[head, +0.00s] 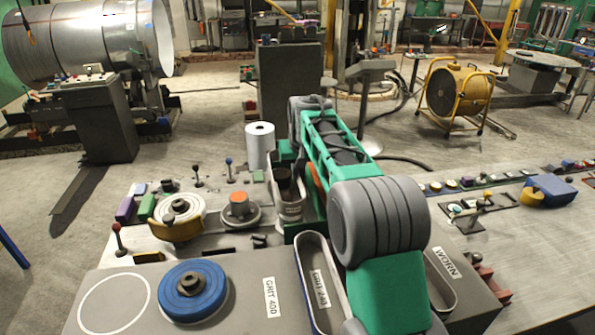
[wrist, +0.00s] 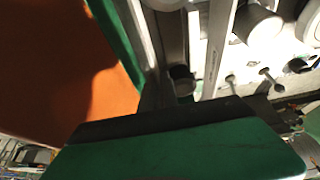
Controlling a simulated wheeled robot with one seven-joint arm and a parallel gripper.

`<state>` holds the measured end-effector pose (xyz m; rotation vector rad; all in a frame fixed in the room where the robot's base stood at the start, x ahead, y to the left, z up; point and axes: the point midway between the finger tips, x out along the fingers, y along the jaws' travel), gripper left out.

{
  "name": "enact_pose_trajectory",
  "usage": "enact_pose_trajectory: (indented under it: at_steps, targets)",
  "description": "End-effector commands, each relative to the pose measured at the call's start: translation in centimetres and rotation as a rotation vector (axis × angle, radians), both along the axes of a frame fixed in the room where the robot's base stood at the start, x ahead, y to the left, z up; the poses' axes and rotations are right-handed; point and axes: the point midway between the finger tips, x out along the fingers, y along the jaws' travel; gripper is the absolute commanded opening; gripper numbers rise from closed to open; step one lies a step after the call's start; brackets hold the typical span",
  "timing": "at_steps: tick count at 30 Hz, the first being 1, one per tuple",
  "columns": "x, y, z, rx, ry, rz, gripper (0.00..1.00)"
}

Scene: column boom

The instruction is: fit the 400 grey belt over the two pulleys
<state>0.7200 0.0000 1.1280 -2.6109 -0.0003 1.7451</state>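The GRIT 400 label (head: 270,297) lies on the grey bench top with no belt around it. A pale grey band (head: 291,211) curves round a dark part beside my arm. Two pale grey strips (wrist: 220,48) run away from my gripper (wrist: 165,108) in the wrist view; they look like the sides of a belt loop. My fingertips are hidden, so I cannot tell whether they are shut on it.
The GRIT 240 loop (head: 306,262) and the WORN loop (head: 447,304) lie on the bench. A blue disc (head: 193,291) sits beside a painted white circle. A white roll (head: 260,146) stands behind the machine. Small knobbed levers (head: 118,240) stick up at the left.

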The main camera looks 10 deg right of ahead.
Motion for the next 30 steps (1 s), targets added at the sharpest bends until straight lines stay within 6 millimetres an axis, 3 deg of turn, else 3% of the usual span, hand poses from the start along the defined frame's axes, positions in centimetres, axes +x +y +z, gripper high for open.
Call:
enact_pose_trajectory:
  at_steps: [19, 30]
  targets:
    - [0.0, 0.0, -5.4, 0.000, -0.001, 0.000, 0.00]
    - [0.0, 0.0, -6.4, 0.000, -0.001, 0.000, 0.00]
